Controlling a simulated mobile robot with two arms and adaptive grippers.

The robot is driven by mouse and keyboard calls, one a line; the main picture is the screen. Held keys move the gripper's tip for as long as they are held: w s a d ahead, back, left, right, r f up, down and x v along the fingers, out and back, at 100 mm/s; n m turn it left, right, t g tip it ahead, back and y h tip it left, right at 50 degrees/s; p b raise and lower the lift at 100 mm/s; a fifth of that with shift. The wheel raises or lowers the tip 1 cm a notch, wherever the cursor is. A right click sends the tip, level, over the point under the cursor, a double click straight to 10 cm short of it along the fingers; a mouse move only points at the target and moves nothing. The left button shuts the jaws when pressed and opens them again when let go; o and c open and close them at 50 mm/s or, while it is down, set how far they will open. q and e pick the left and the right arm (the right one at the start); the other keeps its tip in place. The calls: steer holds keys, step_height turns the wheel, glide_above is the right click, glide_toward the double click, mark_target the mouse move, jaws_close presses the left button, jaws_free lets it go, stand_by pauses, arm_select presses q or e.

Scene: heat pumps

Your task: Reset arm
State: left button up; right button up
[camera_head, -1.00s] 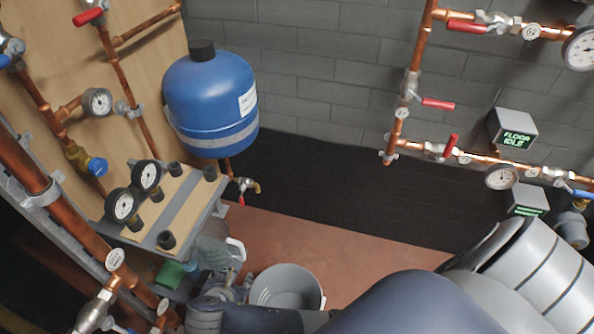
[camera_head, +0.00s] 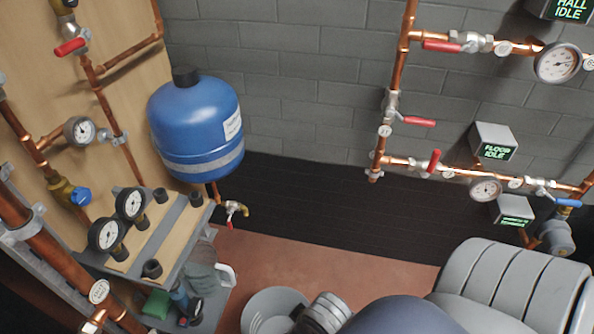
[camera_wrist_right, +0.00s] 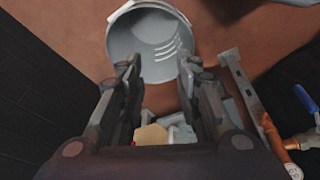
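My right gripper (camera_wrist_right: 158,70) shows in the right wrist view with its two dark fingers apart and nothing between the tips. Beyond the tips a grey bucket (camera_wrist_right: 140,42) stands on the reddish floor. In the head view my right arm crosses the bottom edge at the centre and right; its gripper is not visible there. The same bucket (camera_head: 262,308) is partly cut off at the bottom of the head view, beside my arm. My left gripper and left arm are not in view.
A blue tank (camera_head: 196,125) hangs at the left wall. Below it a shelf (camera_head: 172,232) carries gauges, with small items underneath. Copper pipes with red valve handles and a FLOOR IDLE box (camera_head: 495,143) line the back wall. Open floor (camera_head: 330,265) lies between.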

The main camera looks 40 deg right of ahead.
steer(key=shift+f, duration=0.15)
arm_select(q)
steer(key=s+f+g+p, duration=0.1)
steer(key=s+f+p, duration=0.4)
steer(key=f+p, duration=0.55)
arm_select(e)
steer(key=s+f+g, duration=0.1)
steer(key=s+f, duration=0.4)
steer(key=f, duration=0.5)
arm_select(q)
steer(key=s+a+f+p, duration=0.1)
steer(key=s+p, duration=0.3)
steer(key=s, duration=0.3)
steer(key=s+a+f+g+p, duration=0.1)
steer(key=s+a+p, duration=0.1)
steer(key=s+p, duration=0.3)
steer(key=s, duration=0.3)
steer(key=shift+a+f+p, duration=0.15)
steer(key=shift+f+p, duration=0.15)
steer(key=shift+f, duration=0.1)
arm_select(e)
steer(key=s+d+f, duration=0.1)
steer(key=s, duration=0.6)
steer(key=s+d+f+g, duration=0.1)
steer(key=s+d+f, duration=0.1)
steer(key=s, duration=0.6)
steer(key=shift+d, duration=0.1)
